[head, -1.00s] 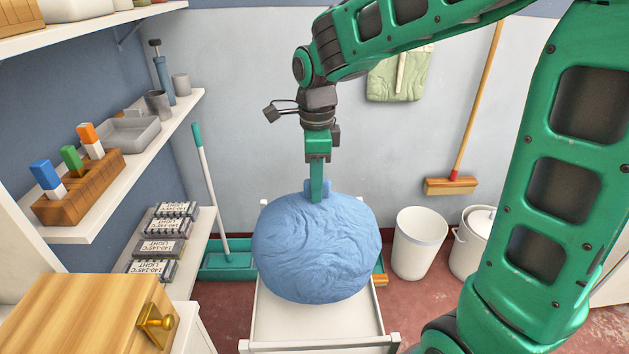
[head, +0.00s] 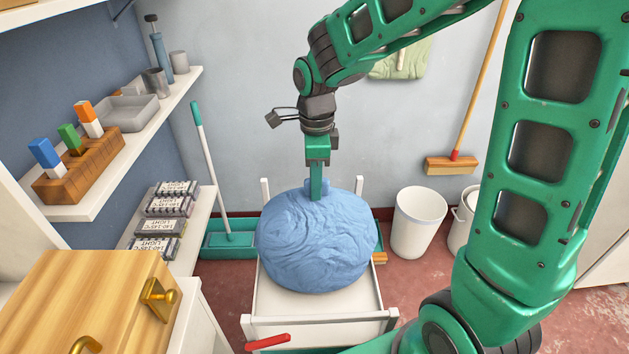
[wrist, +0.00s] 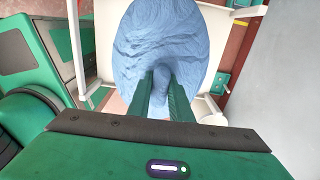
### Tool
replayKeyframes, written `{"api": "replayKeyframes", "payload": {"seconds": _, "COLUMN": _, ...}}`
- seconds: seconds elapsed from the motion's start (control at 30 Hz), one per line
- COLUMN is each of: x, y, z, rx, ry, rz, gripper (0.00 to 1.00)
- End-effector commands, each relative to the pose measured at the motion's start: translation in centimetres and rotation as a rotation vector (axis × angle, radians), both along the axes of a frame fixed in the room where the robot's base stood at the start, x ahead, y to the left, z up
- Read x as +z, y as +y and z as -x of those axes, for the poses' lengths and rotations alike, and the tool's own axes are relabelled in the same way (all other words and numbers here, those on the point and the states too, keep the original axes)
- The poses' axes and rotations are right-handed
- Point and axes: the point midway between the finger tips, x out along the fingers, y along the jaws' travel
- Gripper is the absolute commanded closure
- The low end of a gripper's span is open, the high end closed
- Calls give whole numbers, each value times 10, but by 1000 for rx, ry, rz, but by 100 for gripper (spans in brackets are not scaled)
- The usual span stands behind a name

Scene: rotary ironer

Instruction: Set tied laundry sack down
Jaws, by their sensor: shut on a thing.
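The tied laundry sack (head: 318,245) is a round blue bundle with a small knot on top. It is over the white cart (head: 318,304); whether its underside touches the cart's surface is hidden. My gripper (head: 317,192) points straight down and is shut on the sack's knot. In the wrist view, the two green fingers (wrist: 165,92) close on the gathered neck of the sack (wrist: 160,40), with the white cart surface around it.
A wall shelf (head: 85,200) and a wooden cabinet (head: 90,300) are on the left.

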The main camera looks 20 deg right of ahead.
Motion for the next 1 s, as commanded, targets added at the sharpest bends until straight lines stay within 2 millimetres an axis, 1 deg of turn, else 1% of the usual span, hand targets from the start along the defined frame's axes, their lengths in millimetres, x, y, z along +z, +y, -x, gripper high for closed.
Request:
{"api": "replayKeyframes", "payload": {"seconds": 0.03, "x": -1, "y": 0, "z": 0, "rx": 0, "ry": 0, "rz": 0, "gripper": 79}}
{"api": "replayKeyframes", "payload": {"seconds": 0.07, "x": -1, "y": 0, "z": 0, "rx": 0, "ry": 0, "rz": 0, "gripper": 72}}
{"api": "replayKeyframes", "payload": {"seconds": 0.1, "x": -1, "y": 0, "z": 0, "rx": 0, "ry": 0, "rz": 0, "gripper": 63}}
{"api": "replayKeyframes", "payload": {"seconds": 0.4, "x": 0, "y": 0, "z": 0, "rx": -1, "ry": 0, "rz": 0, "gripper": 63}}
{"api": "replayKeyframes", "payload": {"seconds": 0.53, "x": 8, "y": 0, "z": -1, "rx": -1, "ry": -2, "rz": 0, "gripper": 63}}
{"api": "replayKeyframes", "payload": {"seconds": 0.67, "x": 28, "y": 0, "z": -1, "rx": -1, "ry": -4, "rz": -1, "gripper": 63}}
{"api": "replayKeyframes", "payload": {"seconds": 0.9, "x": 76, "y": -1, "z": -1, "rx": -1, "ry": -4, "rz": -1, "gripper": 63}}
{"api": "replayKeyframes", "payload": {"seconds": 1.0, "x": 93, "y": -1, "z": -1, "rx": -2, "ry": -3, "rz": 0, "gripper": 63}}
